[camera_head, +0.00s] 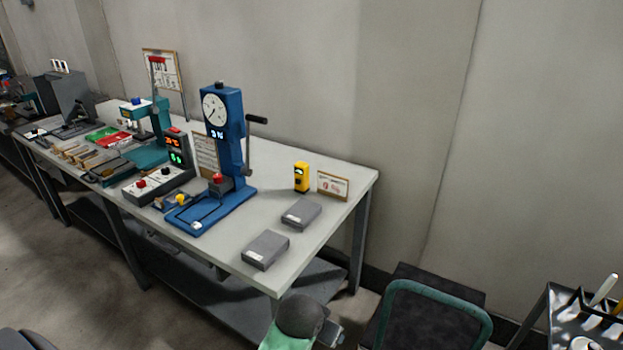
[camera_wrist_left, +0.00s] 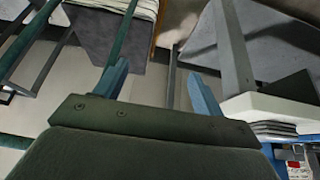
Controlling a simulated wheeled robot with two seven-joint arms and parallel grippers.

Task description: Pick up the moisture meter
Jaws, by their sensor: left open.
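The yellow moisture meter (camera_head: 301,177) stands upright on the grey-white table near its right end in the head view, beside a small framed card. I cannot make it out in the left wrist view. My left gripper (camera_wrist_left: 160,88) is open and empty in the left wrist view, its two bluish fingers apart. In the head view, a grey and green part of my arm shows at the bottom edge, below the table's front corner and well away from the meter. My right gripper is not in view.
Two grey blocks (camera_head: 265,250) (camera_head: 301,213) lie in front of the meter. A blue press with a dial (camera_head: 228,140) stands left of it. A dark chair with a green frame (camera_head: 430,310) is right of the table. A dark trolley (camera_head: 563,320) stands far right.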

